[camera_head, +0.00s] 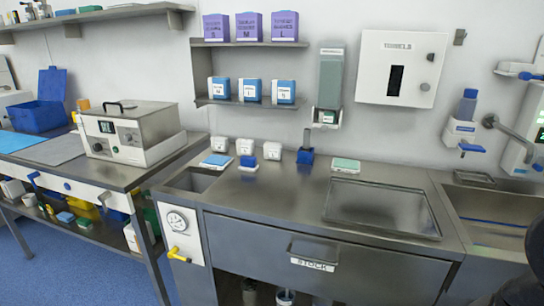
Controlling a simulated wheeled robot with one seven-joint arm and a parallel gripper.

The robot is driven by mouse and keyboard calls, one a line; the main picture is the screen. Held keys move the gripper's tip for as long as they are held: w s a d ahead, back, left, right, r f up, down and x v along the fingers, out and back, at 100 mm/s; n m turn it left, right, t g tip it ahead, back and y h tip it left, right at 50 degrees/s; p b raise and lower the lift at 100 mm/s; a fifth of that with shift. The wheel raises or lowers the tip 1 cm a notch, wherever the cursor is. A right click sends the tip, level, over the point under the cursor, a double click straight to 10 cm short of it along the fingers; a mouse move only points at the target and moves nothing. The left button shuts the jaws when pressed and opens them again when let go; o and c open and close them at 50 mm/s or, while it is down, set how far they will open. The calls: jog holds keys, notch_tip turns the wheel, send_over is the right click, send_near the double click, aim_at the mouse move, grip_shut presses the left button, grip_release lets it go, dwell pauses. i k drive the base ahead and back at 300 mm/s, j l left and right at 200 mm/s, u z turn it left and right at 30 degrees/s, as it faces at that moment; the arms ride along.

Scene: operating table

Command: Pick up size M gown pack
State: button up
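Three purple packs stand in a row on the upper wall shelf, marked S, M and L. The smaller print on the labels is too blurred to read for sure. I cannot make out my gripper; only a dark shape shows at the bottom right corner, perhaps part of my arm.
Blue-and-white boxes stand on the lower shelf (240,102). A wall dispenser (329,85) and a white cabinet (401,69) are to the right. The steel counter (275,192) below holds small containers and a recessed tray (381,208). A machine (130,131) stands on the left bench.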

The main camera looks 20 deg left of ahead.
aim_at(219, 87)
jog(key=i+j, duration=0.1)
jog(key=j, duration=0.35)
jog(key=i+j+z, duration=0.1)
jog(key=j, duration=0.35)
jog(key=i+j+z, duration=0.1)
jog(key=j, duration=0.35)
